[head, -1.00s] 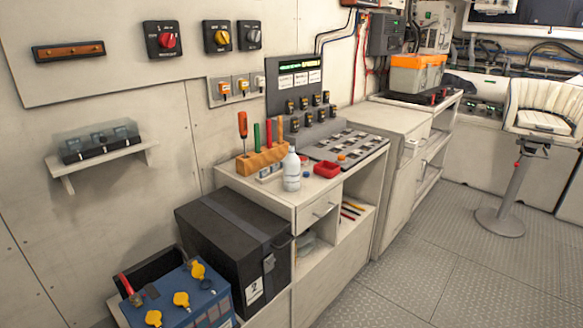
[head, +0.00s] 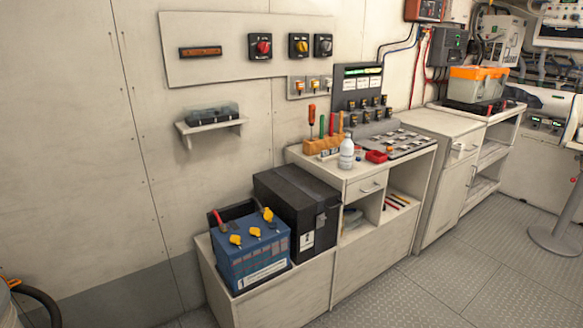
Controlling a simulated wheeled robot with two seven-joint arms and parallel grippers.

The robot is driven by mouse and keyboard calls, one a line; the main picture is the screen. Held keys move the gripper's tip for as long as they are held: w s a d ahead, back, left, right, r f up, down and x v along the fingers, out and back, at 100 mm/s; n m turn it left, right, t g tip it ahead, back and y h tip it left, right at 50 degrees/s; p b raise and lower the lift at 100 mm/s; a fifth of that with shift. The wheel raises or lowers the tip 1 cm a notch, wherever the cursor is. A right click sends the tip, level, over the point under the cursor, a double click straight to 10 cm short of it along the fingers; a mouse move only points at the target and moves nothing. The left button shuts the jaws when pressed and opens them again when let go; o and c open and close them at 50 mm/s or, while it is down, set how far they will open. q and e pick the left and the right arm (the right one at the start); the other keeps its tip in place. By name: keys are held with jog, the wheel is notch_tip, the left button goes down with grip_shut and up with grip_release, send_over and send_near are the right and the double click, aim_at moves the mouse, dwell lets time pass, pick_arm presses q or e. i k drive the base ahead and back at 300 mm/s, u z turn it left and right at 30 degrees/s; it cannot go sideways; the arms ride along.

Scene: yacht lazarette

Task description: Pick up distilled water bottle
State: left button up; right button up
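The distilled water bottle (head: 346,154) is white with a pale cap. It stands upright on the white workbench top (head: 362,173), near its front edge, in the head view. A red tray (head: 376,156) is just to its right, and an orange tool block (head: 322,146) is behind it to the left. Neither of my grippers shows in the view, so I cannot see how they stand relative to the bottle.
A blue battery (head: 252,252) with yellow caps and a black box (head: 297,214) sit on a lower ledge left of the bench. The floor (head: 430,287) in front is clear.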

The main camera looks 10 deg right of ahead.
aim_at(347, 147)
jog(key=z, duration=1.3)
jog(key=i, duration=1.35)
jog(key=u, duration=0.5)
jog(key=i, duration=0.95)
jog(key=u, duration=1.3)
jog(key=i, duration=0.15)
jog(key=u, duration=0.15)
